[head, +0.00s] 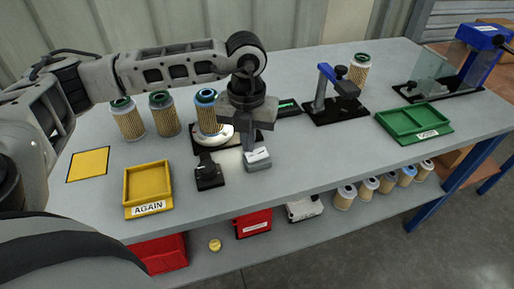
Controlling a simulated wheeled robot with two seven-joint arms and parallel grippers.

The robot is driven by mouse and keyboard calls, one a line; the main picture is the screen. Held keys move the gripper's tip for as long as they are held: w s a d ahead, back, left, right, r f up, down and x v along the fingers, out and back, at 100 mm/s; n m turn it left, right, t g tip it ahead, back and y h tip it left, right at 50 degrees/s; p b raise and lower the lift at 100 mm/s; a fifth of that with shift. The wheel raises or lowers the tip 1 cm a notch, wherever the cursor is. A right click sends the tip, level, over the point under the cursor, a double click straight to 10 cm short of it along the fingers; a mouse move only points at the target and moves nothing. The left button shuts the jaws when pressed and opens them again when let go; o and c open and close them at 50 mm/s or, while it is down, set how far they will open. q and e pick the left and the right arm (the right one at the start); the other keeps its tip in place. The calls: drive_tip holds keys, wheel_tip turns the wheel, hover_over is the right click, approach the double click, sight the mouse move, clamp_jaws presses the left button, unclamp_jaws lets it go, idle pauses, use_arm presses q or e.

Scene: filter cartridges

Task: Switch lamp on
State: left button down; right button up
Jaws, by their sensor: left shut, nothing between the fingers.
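My left gripper (256,149) points down with its fingers together and empty. Its fingertips are at the top of a small grey box with a white label (258,157); I cannot tell whether they touch it. Left of it is a small black box with a knob (209,175). Behind that, a filter cartridge with a blue rim (208,112) stands at a black base with a pale, bright round part (221,133), partly hidden by my gripper. A pale patch shows on the bench beside it. I cannot tell for sure which part is the lamp. My right gripper is not in view.
Two green-rimmed cartridges (128,120) (164,114) stand at the left. A yellow mat (88,164), a yellow AGAIN tray (170,187), a green tray (433,133), a black-based stand (352,110) and a blue press (484,50) are on the bench. Several cartridges stand on the lower shelf.

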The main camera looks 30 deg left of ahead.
sight(249, 157)
use_arm(q)
wheel_tip(249, 157, up, 5)
drive_tip(key=p, duration=0.2)
drive_tip(key=shift+p, duration=0.4)
idle(0.3)
